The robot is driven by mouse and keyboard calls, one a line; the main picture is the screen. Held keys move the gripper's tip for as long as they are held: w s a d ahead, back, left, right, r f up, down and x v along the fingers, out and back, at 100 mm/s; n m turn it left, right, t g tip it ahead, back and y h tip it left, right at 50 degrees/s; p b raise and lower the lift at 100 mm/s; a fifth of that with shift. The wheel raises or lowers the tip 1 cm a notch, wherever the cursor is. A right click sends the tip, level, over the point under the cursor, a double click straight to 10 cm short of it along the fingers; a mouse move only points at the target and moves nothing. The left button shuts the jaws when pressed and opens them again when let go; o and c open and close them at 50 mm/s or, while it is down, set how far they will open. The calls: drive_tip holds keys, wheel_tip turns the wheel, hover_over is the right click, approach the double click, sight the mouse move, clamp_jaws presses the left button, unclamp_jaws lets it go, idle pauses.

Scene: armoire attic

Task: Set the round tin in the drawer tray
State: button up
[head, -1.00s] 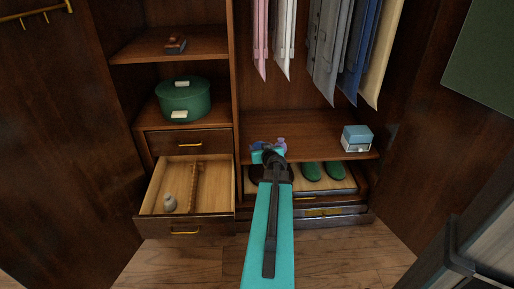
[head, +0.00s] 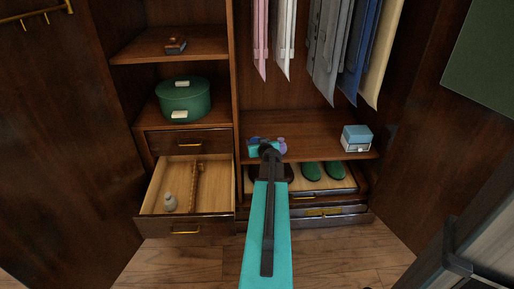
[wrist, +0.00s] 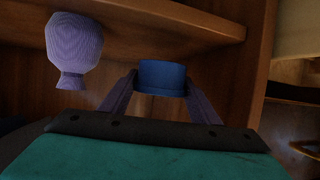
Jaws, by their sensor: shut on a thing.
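A round blue tin (wrist: 162,77) is held between the two fingers of my gripper (wrist: 161,88) in the wrist view. In the head view my gripper (head: 268,150) is at the front of the right-hand middle shelf, and the tin is mostly hidden there. The open drawer (head: 222,187) is at lower left, apart from my gripper. It has a light wooden floor, a lengthwise divider (head: 195,187) and a small grey-white object (head: 170,203) in its left part.
A purple striped object (wrist: 73,45) is beside my gripper. A blue-and-white box (head: 356,138) stands on the shelf (head: 320,122), below hanging clothes (head: 325,50). Green shoes (head: 311,171) lie below. A green round box (head: 185,100) stands above the drawer. The drawer's right part looks clear.

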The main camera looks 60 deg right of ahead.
drive_tip(key=shift+d+f+b, duration=0.1)
drive_tip(key=shift+f+b, duration=0.85)
drive_tip(key=shift+f, duration=0.65)
drive_tip(key=shift+f+b, duration=0.15)
drive_tip(key=shift+b, duration=0.15)
drive_tip(key=o, duration=1.1)
drive_tip(key=shift+p, duration=0.65)
drive_tip(key=p+v, duration=0.6)
drive_tip(key=v, duration=0.7)
drive_tip(key=shift+s+r+p, duration=0.15)
drive_tip(key=shift+r+p, duration=0.2)
drive_tip(key=shift+p, duration=0.05)
